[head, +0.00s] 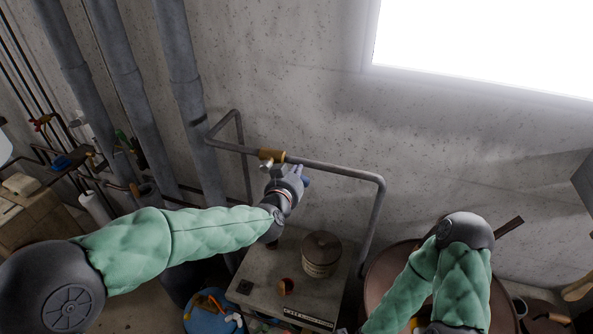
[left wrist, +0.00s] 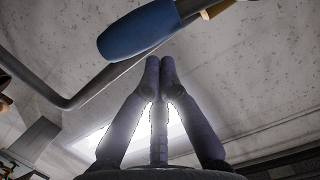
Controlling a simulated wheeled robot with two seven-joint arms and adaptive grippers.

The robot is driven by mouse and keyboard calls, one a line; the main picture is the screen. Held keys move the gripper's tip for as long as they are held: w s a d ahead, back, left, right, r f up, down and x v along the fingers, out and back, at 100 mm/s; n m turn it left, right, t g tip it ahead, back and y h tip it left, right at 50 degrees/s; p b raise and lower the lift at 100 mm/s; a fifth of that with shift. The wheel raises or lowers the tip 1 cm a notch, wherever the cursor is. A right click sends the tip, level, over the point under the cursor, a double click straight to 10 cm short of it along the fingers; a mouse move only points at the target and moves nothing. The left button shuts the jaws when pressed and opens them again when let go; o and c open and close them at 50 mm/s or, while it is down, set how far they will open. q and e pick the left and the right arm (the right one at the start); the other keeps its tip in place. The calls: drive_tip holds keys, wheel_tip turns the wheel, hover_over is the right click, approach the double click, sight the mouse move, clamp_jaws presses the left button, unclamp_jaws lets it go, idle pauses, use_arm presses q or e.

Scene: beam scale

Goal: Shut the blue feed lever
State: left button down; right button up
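The blue feed lever (head: 306,181) shows as a small blue end beside my left gripper (head: 291,178) in the head view, just below a brass valve (head: 271,155) on a grey pipe. In the left wrist view the lever's thick blue handle (left wrist: 140,30) crosses the top, just past the fingertips of my left gripper (left wrist: 160,66). Those fingertips are together with nothing between them. I cannot tell whether they touch the handle. My right forearm reaches down to the bottom edge of the head view; its gripper is not seen.
A grey pipe (head: 335,170) runs along the concrete wall and bends down. Below is a pale box (head: 262,268) bearing a ridged round canister (head: 321,255). A brown round vessel (head: 385,285) stands to the right. At left are thick vertical pipes (head: 115,62) and smaller valves.

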use_arm(q)
drive_tip(key=shift+d+f, duration=0.1)
drive_tip(key=shift+f, duration=0.2)
drive_tip(key=shift+f+m+y+p, duration=0.3)
drive_tip(key=shift+f+m+p, duration=0.15)
drive_tip(key=shift+m, duration=0.15)
wheel_tip(320, 180, down, 6)
drive_tip(key=a+m+t+y+b, duration=0.1)
drive_tip(key=m, duration=0.3)
drive_tip(key=shift+w+m+b, duration=0.15)
drive_tip(key=shift+m+b, duration=0.25)
drive_tip(key=shift+a+f, duration=0.15)
idle(0.4)
